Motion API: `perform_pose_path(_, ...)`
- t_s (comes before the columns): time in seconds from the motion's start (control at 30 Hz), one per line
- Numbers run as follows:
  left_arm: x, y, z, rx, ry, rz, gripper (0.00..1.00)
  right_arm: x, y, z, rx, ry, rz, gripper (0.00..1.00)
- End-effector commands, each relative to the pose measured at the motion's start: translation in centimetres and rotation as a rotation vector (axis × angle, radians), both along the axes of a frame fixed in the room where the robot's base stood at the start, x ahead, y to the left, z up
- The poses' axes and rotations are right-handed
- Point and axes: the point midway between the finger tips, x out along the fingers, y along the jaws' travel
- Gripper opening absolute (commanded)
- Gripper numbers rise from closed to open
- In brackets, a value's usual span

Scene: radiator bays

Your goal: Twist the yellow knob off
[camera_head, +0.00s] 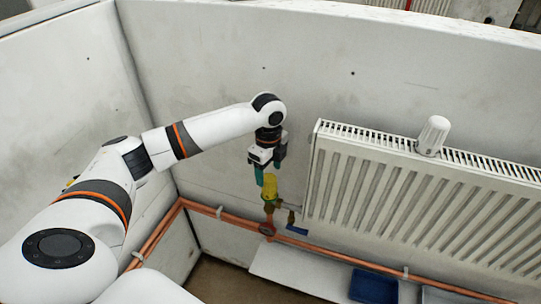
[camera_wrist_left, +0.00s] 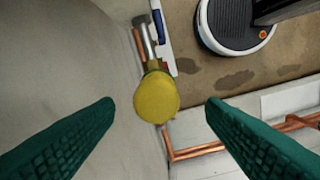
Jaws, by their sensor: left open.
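The yellow knob (camera_head: 270,189) sits upright on a brass valve (camera_head: 268,210) on the copper pipework, left of the radiator. In the left wrist view, the round top of the yellow knob (camera_wrist_left: 157,98) shows between my two green fingers, with a gap on each side. My left gripper (camera_head: 263,173) is open and points down just above the knob in the head view. Whether a fingertip touches the knob cannot be told. My right gripper is not in view.
A white radiator (camera_head: 420,200) with a white cap (camera_head: 433,135) on top stands to the right. Copper pipe (camera_head: 228,217) runs along the wall below. A blue tray (camera_head: 373,286) lies at the bottom. The wall (camera_head: 230,60) is close behind.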

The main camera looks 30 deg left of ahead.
Motion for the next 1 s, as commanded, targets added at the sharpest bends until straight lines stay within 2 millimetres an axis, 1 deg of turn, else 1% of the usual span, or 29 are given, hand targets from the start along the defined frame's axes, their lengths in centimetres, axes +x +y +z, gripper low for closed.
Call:
perform_pose_path(0.03, -0.1, 0.0, -1.0, 0.001, 0.005, 0.000, 0.65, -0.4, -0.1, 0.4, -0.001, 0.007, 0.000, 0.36)
perform_pose_path(0.07, -0.1, 0.0, -1.6, 0.001, 0.004, 0.000, 0.65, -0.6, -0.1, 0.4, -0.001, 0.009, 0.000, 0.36)
perform_pose_path(0.17, -0.1, 0.0, -3.5, 0.001, 0.004, 0.001, 0.65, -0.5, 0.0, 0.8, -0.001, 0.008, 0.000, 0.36)
perform_pose_path(0.3, 0.0, 0.0, -5.5, 0.001, 0.001, 0.000, 0.65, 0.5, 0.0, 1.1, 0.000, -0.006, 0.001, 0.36)
perform_pose_path(0.4, 0.0, 0.0, -6.6, 0.000, 0.001, 0.000, 0.65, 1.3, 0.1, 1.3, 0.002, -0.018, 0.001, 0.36)
perform_pose_path(0.57, 0.0, 0.0, -7.4, 0.000, -0.001, 0.000, 0.65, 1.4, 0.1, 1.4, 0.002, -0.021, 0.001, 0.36)
perform_pose_path(0.8, 0.0, 0.0, -7.5, 0.001, -0.001, 0.000, 0.65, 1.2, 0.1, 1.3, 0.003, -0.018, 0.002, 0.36)
perform_pose_path(0.83, 0.0, 0.0, -7.5, 0.001, -0.001, 0.000, 0.63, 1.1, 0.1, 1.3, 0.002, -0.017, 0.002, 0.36)
perform_pose_path(0.87, 0.0, 0.0, -7.5, 0.001, -0.001, 0.000, 0.58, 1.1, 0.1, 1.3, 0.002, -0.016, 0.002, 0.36)
perform_pose_path(1.0, 0.0, 0.0, -7.4, 0.001, -0.001, 0.000, 0.35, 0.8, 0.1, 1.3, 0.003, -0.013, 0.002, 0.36)
